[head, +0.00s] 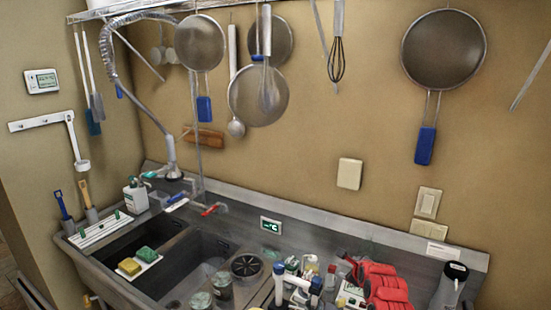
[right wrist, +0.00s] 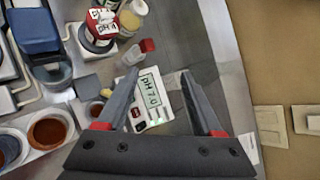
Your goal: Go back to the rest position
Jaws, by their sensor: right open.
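My right gripper (head: 370,283), with red parts, is low at the right of the counter in the head view. In the right wrist view its two grey fingers (right wrist: 159,82) stand wide apart with nothing held. A white card or meter marked pH 7.0 (right wrist: 152,88) lies beneath and between the fingers; I cannot tell any contact. My left gripper is not in the head view.
The sink (head: 185,262) holds a yellow and a green sponge (head: 146,255) on a white tray. Small bottles (head: 292,265) crowd the counter left of my gripper. Cups of reddish liquid (right wrist: 48,130) stand nearby. Strainers (head: 444,50) hang on the wall.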

